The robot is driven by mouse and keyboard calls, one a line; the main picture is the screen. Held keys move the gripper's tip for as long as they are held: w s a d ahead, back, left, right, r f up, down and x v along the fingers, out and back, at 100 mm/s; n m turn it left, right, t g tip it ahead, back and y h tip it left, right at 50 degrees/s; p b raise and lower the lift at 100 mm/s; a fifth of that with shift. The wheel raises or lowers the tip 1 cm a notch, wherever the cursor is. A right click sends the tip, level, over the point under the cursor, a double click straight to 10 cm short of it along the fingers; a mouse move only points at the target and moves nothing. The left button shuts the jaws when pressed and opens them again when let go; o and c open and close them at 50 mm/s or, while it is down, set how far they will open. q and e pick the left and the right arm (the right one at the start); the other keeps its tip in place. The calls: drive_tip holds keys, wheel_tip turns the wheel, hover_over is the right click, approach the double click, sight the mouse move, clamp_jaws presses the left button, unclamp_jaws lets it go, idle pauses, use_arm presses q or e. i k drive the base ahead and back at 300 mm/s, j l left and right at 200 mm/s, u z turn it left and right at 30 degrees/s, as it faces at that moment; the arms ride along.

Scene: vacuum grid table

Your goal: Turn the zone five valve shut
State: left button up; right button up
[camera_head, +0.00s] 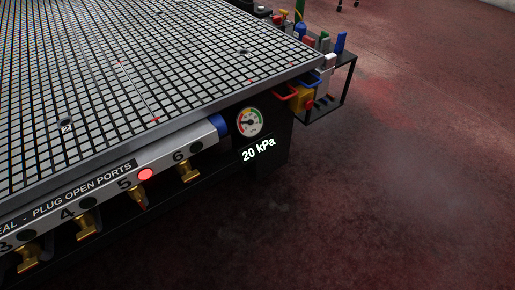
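The zone five valve (140,197) is a small brass-coloured handle on the front of the table, below the number 5. A round lamp (145,174) beside that number is lit red. The handle looks narrower and more slanted than the T-shaped zone six valve (189,171) to its right and the zone four valve (88,226) to its left. Its exact angle is too small to tell. Neither of my grippers is in view, and nothing touches the valve.
The grid table (195,85) fills the upper left. The zone three valve (28,260) is at the lower left. A gauge (250,122) sits above a display (258,149) reading 20 kPa. A rack (335,98) of coloured tools juts out at the right corner. The red floor at right is clear.

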sight(139, 200)
drive_tip(key=u, duration=1.2)
